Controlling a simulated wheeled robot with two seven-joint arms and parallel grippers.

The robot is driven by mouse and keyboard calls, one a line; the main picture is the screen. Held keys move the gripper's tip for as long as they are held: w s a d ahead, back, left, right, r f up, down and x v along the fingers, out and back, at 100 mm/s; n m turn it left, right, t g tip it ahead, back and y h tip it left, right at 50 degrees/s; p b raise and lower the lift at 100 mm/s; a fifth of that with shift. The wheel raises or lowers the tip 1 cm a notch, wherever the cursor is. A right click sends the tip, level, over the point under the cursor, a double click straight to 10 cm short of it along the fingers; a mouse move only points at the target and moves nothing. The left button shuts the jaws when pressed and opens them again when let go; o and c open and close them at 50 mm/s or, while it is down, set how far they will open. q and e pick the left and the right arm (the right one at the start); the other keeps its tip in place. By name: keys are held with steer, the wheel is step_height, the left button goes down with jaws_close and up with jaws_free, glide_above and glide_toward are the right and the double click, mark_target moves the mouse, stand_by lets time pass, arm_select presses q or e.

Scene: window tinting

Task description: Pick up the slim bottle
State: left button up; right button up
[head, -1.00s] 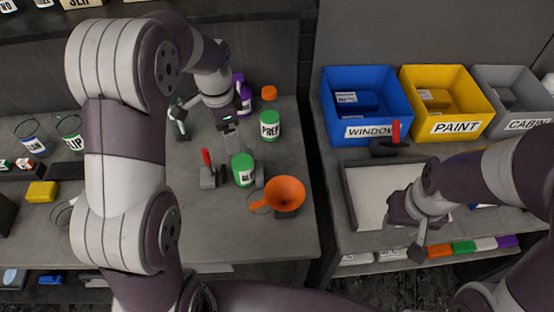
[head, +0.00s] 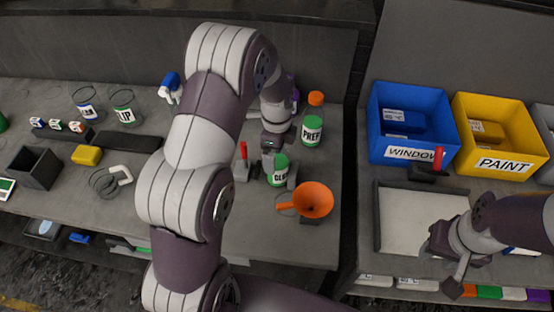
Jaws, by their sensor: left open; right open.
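A small bottle with a green label (head: 279,178) stands on the left bench, its lettering partly hidden. My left gripper (head: 279,166) points down at it and is open, with grey fingers beside the bottle; I cannot tell whether they touch it. A taller bottle marked PREP (head: 312,131), with an orange cap, stands just behind and to the right. A purple bottle (head: 294,92) is mostly hidden behind my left arm. Which bottle is the slim one is not clear. My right gripper (head: 449,270) is open and empty, over the front of the pale tray on the right bench.
An orange funnel (head: 313,199) sits just right of the green-labelled bottle. A red-handled tool (head: 242,166) stands close on its left. Blue (head: 391,145) and yellow (head: 478,159) bins stand behind the pale tray (head: 405,216). The left bench's front right is clear.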

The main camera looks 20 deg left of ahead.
arm_select(q)
steer(key=shift+w+d+f, duration=0.1)
steer(key=shift+w+f, duration=0.05)
steer(key=shift+f, duration=0.55)
steer(key=c, duration=1.3)
steer(key=shift+o, duration=0.2)
steer(key=shift+r, duration=0.1)
